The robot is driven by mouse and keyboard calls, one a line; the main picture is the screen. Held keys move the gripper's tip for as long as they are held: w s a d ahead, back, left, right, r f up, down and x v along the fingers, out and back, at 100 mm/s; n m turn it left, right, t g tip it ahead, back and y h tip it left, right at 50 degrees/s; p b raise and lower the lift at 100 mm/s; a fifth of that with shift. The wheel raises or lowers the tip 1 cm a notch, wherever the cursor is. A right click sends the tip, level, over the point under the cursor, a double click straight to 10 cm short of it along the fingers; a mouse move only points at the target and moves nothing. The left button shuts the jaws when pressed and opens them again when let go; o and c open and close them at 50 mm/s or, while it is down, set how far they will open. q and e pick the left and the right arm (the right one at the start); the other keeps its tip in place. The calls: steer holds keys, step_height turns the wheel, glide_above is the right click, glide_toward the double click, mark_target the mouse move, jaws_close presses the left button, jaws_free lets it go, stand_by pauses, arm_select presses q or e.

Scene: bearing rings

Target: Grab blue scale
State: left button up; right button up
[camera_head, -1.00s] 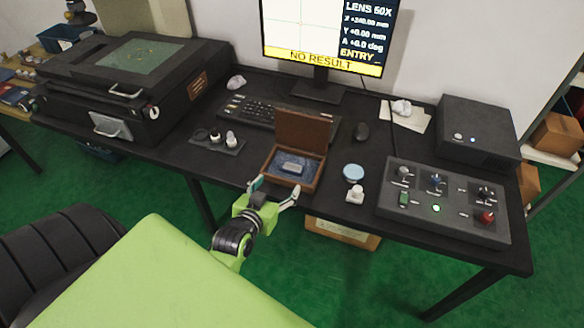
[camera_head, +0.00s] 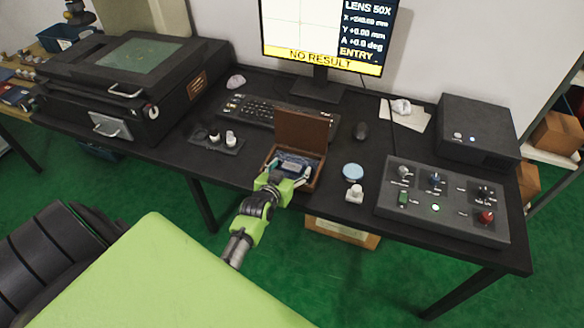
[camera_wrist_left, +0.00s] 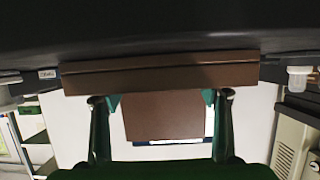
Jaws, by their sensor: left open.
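An open wooden box (camera_head: 316,181) with a blue lining stands at the desk's front edge, its lid (camera_head: 302,128) upright at the back. A small pale, bluish piece (camera_head: 292,165) lies inside; I cannot tell whether it is the blue scale. My left gripper (camera_head: 288,173) is open, its fingers spread over the front of the box, on either side of the piece. In the left wrist view the open fingers (camera_wrist_left: 160,98) show by the brown box wall (camera_wrist_left: 160,76); the piece is hidden there. My right gripper is not in view.
A light blue round dish (camera_head: 353,171) and a small white bottle (camera_head: 354,193) stand right of the box. A control panel (camera_head: 450,218) is further right. A small tray (camera_head: 218,146) with bottles is left; a keyboard (camera_head: 247,110) and monitor (camera_head: 320,40) are behind.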

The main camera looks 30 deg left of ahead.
arm_select(q)
steer(key=shift+w, duration=0.15)
steer(key=c, duration=1.2)
